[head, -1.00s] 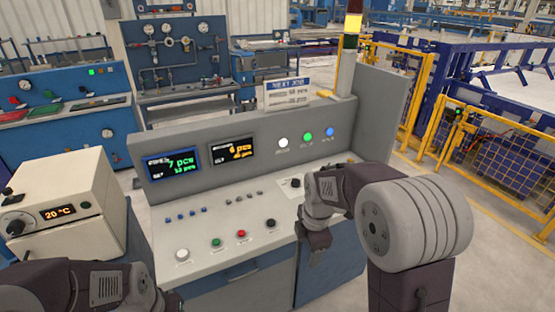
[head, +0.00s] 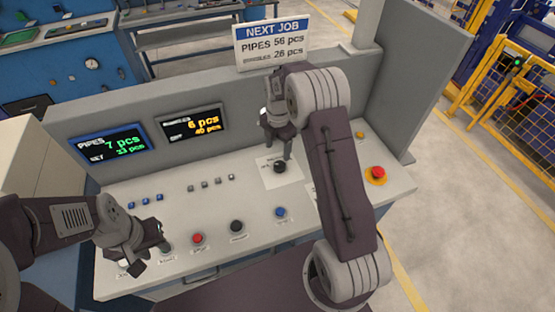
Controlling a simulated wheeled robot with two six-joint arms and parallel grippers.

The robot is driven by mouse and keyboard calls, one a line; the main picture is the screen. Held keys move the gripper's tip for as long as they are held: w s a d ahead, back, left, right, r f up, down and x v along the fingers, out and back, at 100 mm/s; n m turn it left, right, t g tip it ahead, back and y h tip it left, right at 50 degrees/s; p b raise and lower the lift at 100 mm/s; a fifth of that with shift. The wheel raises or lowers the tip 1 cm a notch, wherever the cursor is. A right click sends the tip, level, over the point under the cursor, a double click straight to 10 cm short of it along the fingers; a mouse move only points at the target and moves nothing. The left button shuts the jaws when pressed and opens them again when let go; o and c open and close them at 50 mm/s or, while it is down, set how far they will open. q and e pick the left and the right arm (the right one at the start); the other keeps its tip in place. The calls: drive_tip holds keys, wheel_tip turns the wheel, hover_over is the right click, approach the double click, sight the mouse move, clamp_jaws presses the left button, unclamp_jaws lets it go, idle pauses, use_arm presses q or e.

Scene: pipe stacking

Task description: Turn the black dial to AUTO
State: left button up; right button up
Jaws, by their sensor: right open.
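The black dial (head: 279,167) sits on a white label plate (head: 268,180) on the sloped console top, right of centre. The lettering on the plate is too small to read, and which way the dial points cannot be told. My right gripper (head: 279,146) is open, its fingers pointing down at the dial from just above and behind it. Whether a finger touches the dial is unclear. My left gripper (head: 148,250) hangs over the front left of the console, beside the green button (head: 165,248). Its fingers do not show clearly whether they are open.
The console top also holds a red button (head: 198,238), a black button (head: 236,226), a blue button (head: 280,212) and a red emergency stop (head: 377,174). Two displays (head: 110,146) are set in the back panel. A NEXT JOB sign (head: 272,42) stands behind. My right forearm covers part of the console.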

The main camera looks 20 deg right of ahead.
sight(279, 165)
drive_tip(key=f, duration=0.2)
drive_tip(key=f+p, duration=0.1)
drive_tip(key=f, duration=0.2)
drive_tip(key=d+f, duration=0.1)
drive_tip(key=f, duration=0.2)
drive_tip(key=shift+w+p, duration=0.2)
drive_tip(key=shift+p, duration=0.15)
drive_tip(key=shift+s+a+f, duration=0.1)
drive_tip(key=shift+a+f, duration=0.1)
drive_tip(key=shift+f, duration=0.25)
use_arm(q)
drive_tip(key=shift+d+r, duration=0.2)
drive_tip(key=shift+r, duration=0.3)
drive_tip(key=shift+d+r, duration=0.2)
drive_tip(key=shift+r, duration=0.25)
drive_tip(key=shift+w, duration=0.1)
use_arm(e)
drive_tip(key=shift+d, duration=0.1)
drive_tip(key=c, duration=1.4)
